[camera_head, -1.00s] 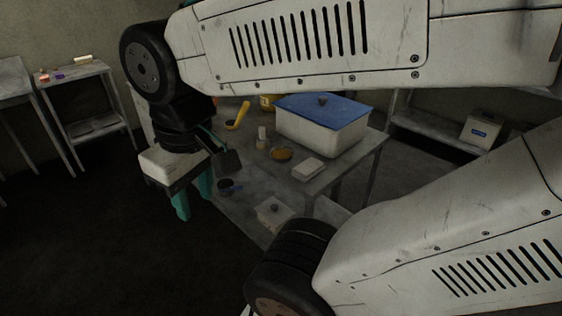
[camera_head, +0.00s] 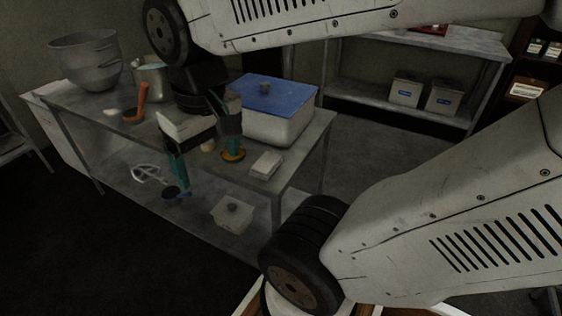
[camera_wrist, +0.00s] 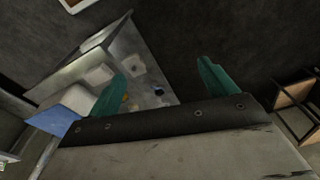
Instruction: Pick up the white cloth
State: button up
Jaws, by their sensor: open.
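A folded white cloth (camera_head: 265,165), a small pale block shape, lies flat near the front edge of the metal table (camera_head: 298,158), in front of a white box with a blue lid (camera_head: 277,125). My gripper (camera_head: 205,158) has teal fingers spread apart with nothing between them. In the head view it shows over the table's front side, left of the cloth and apart from it. In the wrist view the open fingers (camera_wrist: 160,75) frame part of the table and dark floor. A pale patch there (camera_wrist: 98,74) looks like the cloth, but it is small and dim.
An orange-yellow round item (camera_head: 233,155) sits beside the cloth, partly behind a finger. Floor in front is clear.

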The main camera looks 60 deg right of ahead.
jog(key=w+d+f+m, duration=0.4)
jog(key=w+d+m, duration=0.2)
jog(key=w+d, duration=0.25)
jog(key=m+g, duration=0.1)
jog(key=m, duration=0.8)
send_over(266, 161)
jog(key=f, duration=1.4)
jog(key=shift+s+a, duration=0.1)
jog(key=shift+a, duration=0.1)
jog(key=shift+m, duration=0.3)
notch_tip(266, 161, down, 7)
jog(key=shift+d+f, duration=0.1)
jog(key=shift+f, duration=0.55)
jog(key=c, duration=1.1)
